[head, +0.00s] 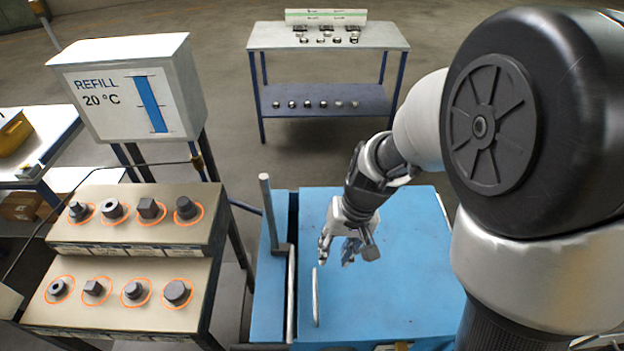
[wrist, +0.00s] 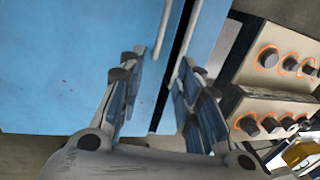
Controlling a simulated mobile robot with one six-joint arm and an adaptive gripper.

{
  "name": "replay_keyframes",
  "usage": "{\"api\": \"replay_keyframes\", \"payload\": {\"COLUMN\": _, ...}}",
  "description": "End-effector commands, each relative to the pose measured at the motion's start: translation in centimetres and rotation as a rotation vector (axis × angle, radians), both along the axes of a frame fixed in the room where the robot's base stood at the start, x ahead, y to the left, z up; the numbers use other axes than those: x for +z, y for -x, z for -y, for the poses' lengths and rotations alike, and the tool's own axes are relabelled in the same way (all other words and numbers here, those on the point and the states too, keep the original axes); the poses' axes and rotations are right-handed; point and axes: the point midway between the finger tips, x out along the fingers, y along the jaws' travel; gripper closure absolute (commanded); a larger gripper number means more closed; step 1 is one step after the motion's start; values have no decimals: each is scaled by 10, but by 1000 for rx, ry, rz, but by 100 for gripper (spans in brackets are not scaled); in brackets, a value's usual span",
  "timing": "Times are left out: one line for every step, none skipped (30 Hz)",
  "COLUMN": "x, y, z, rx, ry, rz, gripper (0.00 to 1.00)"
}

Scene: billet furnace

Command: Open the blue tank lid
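The blue tank lid (head: 400,265) lies flat and closed on the tank in the head view, and fills the left of the wrist view (wrist: 70,65). A pale bar handle (head: 315,297) stands near the lid's left edge; a pale bar, likely this handle (wrist: 163,30), shows beyond my fingertips in the wrist view. My gripper (head: 336,252) is over the lid, close to the handle's far end. Its fingers (wrist: 162,62) are apart with nothing held between them. Whether they touch the handle cannot be told.
Left of the lid, a narrow blue section (head: 265,285) carries an upright grey post (head: 267,208). Further left are a stepped rack (head: 150,270) of dark metal pieces and a REFILL sign box (head: 130,90). A table (head: 330,37) stands at the back.

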Motion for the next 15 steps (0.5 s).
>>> {"api": "replay_keyframes", "payload": {"x": -3, "y": -1, "z": -1, "rx": -1, "ry": -1, "rz": -7, "gripper": 69}}
{"api": "replay_keyframes", "payload": {"x": -6, "y": -1, "z": -1, "rx": 0, "ry": -1, "rz": -8, "gripper": 69}}
{"api": "replay_keyframes", "payload": {"x": -10, "y": -1, "z": -2, "rx": 0, "ry": -1, "rz": -10, "gripper": 69}}
{"api": "replay_keyframes", "payload": {"x": -13, "y": -1, "z": -3, "rx": 0, "ry": -1, "rz": -11, "gripper": 69}}
{"api": "replay_keyframes", "payload": {"x": -17, "y": -1, "z": -4, "rx": 0, "ry": -2, "rz": -12, "gripper": 69}}
{"api": "replay_keyframes", "payload": {"x": -23, "y": -1, "z": -5, "rx": 0, "ry": -2, "rz": -11, "gripper": 69}}
{"api": "replay_keyframes", "payload": {"x": -28, "y": -1, "z": -6, "rx": 0, "ry": -2, "rz": -12, "gripper": 69}}
{"api": "replay_keyframes", "payload": {"x": -34, "y": -1, "z": -7, "rx": 0, "ry": -1, "rz": -13, "gripper": 69}}
{"api": "replay_keyframes", "payload": {"x": -42, "y": -1, "z": -8, "rx": 1, "ry": 0, "rz": -13, "gripper": 69}}
{"api": "replay_keyframes", "payload": {"x": -48, "y": -1, "z": -9, "rx": 1, "ry": -1, "rz": -14, "gripper": 69}}
{"api": "replay_keyframes", "payload": {"x": -55, "y": 0, "z": -11, "rx": 0, "ry": -1, "rz": -14, "gripper": 69}}
{"api": "replay_keyframes", "payload": {"x": -64, "y": 0, "z": -12, "rx": 1, "ry": -1, "rz": -14, "gripper": 69}}
{"api": "replay_keyframes", "payload": {"x": -71, "y": 0, "z": -13, "rx": 1, "ry": 0, "rz": -14, "gripper": 69}}
{"api": "replay_keyframes", "payload": {"x": -78, "y": -1, "z": -15, "rx": 0, "ry": 0, "rz": -14, "gripper": 69}}
{"api": "replay_keyframes", "payload": {"x": -86, "y": -1, "z": -17, "rx": 0, "ry": -1, "rz": -14, "gripper": 69}}
